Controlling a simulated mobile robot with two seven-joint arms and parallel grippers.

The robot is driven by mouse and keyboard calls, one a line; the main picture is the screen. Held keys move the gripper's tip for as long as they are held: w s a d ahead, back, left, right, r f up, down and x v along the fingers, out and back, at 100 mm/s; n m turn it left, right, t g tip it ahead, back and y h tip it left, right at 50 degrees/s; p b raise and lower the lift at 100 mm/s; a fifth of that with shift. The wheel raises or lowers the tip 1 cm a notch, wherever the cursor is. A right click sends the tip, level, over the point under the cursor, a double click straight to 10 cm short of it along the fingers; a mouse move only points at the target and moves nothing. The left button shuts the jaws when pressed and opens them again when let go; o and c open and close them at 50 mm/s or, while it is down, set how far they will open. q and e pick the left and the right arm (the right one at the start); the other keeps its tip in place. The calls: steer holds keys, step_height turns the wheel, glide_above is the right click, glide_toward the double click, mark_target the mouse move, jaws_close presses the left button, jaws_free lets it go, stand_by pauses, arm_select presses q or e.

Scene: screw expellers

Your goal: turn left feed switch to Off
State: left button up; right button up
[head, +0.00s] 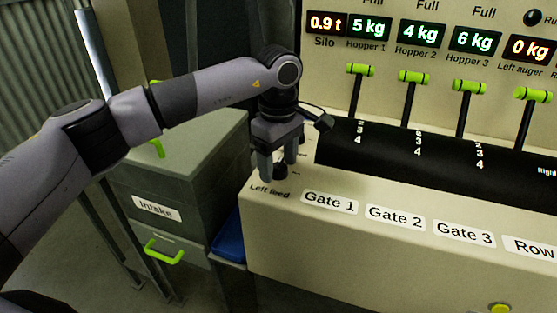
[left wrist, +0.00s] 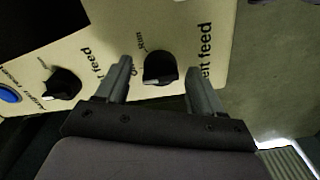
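The left feed switch is a round black knob (left wrist: 160,66) on the cream panel. In the left wrist view its labels, one reading Run, are beside it, and "eft feed" is printed to its right. A pale mark shows at its lower left edge; I cannot tell which setting it points to. My left gripper (head: 277,170) points down over the panel's left corner, above the "Left feed" label. Its fingers (left wrist: 160,82) are open on either side of the knob, with visible gaps. In the head view the fingers partly hide the knob. My right gripper is not in view.
A second black knob (left wrist: 62,83) and a blue button (left wrist: 9,94) lie to the left in the wrist view. Several green-handled gate levers (head: 361,70) stand right of my gripper. A grey Intake cabinet (head: 150,180) is on the left.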

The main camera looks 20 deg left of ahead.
mark_target(278, 163)
arm_select(q)
steer(key=shift+r, duration=3.55)
